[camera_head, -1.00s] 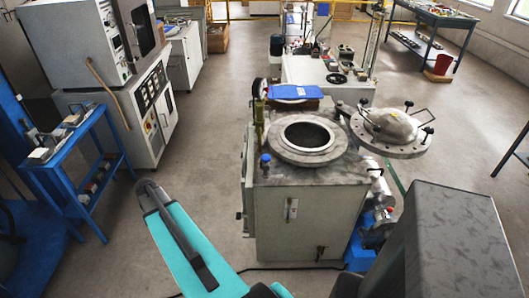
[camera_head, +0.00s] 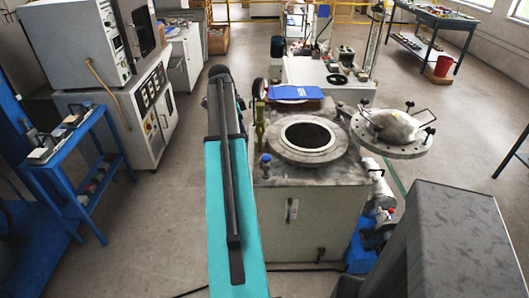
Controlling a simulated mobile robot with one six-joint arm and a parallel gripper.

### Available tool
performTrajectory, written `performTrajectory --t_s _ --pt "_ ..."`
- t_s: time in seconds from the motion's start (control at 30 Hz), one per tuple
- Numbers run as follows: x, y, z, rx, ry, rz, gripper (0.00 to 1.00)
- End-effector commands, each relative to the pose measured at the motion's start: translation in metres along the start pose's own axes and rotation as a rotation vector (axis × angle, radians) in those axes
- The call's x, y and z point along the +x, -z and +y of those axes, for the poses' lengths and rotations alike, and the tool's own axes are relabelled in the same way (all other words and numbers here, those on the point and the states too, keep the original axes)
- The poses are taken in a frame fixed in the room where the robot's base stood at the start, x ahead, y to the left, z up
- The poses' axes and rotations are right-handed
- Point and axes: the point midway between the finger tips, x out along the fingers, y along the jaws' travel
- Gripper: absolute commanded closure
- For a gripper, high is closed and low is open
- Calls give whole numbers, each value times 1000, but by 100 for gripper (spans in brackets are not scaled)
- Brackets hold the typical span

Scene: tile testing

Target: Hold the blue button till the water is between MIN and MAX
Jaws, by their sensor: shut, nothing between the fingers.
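A grey tank (camera_head: 330,190) with a round open mouth (camera_head: 307,135) stands in the middle. A small blue knob (camera_head: 265,160) sits at the left front corner of its top; I cannot tell whether this is the blue button. A small narrow fitting (camera_head: 291,210) is on the tank's front, too small to read. No water level and no MIN or MAX marks can be made out. My teal arm link rises just left of the tank and hides part of its left side. My gripper is not visible.
The tank's round lid (camera_head: 392,128) is swung open to the right. A blue flat object (camera_head: 294,93) lies behind the mouth. A blue cart (camera_head: 75,160) and a grey cabinet (camera_head: 140,115) stand at the left. Floor between cart and tank is clear apart from my arm.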

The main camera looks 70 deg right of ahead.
Motion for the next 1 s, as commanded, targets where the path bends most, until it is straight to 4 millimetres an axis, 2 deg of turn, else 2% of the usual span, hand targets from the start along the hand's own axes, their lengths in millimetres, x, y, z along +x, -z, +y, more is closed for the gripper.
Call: performTrajectory --t_s 0.03,0.1,0.2,0.27,0.73,1.0 --pt "-10 20 -2 54 4 3 100" --pt "-20 39 -1 113 6 7 100" --pt "-29 58 0 169 7 11 100" --pt "-32 63 1 188 7 12 100" --pt "-32 67 2 199 7 13 100" --pt "-17 67 3 199 6 13 100"
